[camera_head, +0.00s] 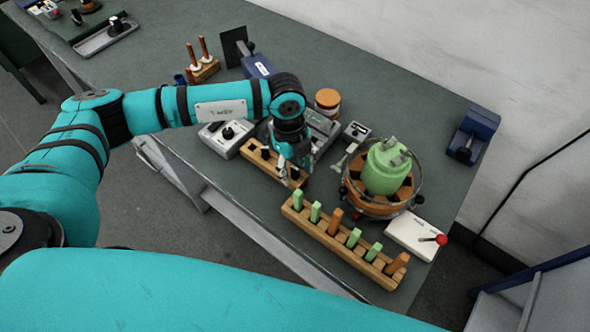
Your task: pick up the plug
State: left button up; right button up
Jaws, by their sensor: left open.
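My left gripper (294,172) points down over the right end of a short wooden block (256,160). It is open, and its fingers hide part of that block. Small dark pieces (265,153) stand in the block beside the gripper; one of them may be the plug, but they are too small to tell. In front, a long wooden rack (325,237) holds upright green pegs (315,212) and orange-brown pegs (335,221). I cannot tell whether the fingers touch anything. My right gripper is not in view.
A white box with a red-knobbed lever (415,235) is near the right edge. A grey box with a black knob (228,137) and a copper-coloured roll (327,101) stand close by.

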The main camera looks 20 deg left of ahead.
pick_arm(q)
grip_shut()
